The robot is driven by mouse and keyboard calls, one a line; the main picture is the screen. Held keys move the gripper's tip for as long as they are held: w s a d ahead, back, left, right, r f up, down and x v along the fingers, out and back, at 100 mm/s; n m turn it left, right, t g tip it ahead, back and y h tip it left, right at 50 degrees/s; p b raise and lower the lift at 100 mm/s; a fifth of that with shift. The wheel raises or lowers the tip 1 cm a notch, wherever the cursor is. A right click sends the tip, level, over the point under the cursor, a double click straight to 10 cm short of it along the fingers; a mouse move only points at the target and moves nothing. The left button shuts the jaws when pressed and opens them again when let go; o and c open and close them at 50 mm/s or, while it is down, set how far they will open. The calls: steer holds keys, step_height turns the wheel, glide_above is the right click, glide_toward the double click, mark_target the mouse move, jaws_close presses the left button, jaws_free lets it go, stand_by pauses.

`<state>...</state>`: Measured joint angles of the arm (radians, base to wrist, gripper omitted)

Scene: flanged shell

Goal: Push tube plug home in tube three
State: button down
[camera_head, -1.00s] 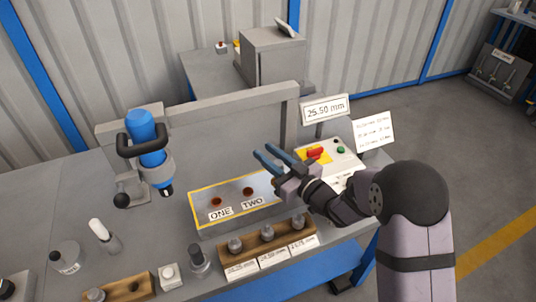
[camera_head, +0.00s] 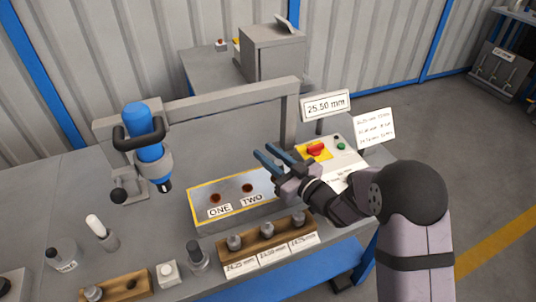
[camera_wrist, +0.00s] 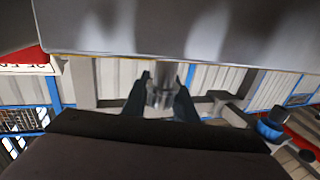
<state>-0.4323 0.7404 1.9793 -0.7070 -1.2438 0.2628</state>
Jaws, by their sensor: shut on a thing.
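My gripper (camera_head: 268,158) is over the right end of the yellow-edged block (camera_head: 206,222), fingers pointing up and left in the head view. The block's top shows two dark reddish holes labelled ONE (camera_head: 215,198) and TWO (camera_head: 247,188). Tube three is not visible; my gripper and wrist cover that end. In the wrist view my gripper (camera_wrist: 161,96) is shut on a short metallic cylinder, the tube plug (camera_wrist: 160,92). A grey surface (camera_wrist: 200,35) fills the top of that view, close to the plug. I cannot tell whether the plug is in a tube.
A wooden rack (camera_head: 250,250) with several grey plugs and labels stands in front of the block. A blue-bodied tool (camera_head: 147,140) stands left. A control box (camera_head: 335,160) with a red switch and a 25.50 mm sign (camera_head: 326,105) are right. A frame bar (camera_head: 220,92) runs behind.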

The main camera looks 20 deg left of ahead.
steer(key=shift+f, duration=0.25)
steer(key=shift+r, duration=0.25)
steer(key=shift+s+a+r+p, duration=0.1)
steer(key=shift+r+p, duration=0.3)
steer(key=shift+r, duration=0.1)
steer(key=shift+f+b, duration=0.75)
steer(key=shift+b, duration=0.1)
stand_by(1.8)
steer(key=c, duration=1.4)
jaws_free()
steer(key=shift+o, duration=0.2)
steer(key=shift+r, duration=0.1)
step_height(320, 180, up, 10)
steer(key=shift+d, duration=0.2)
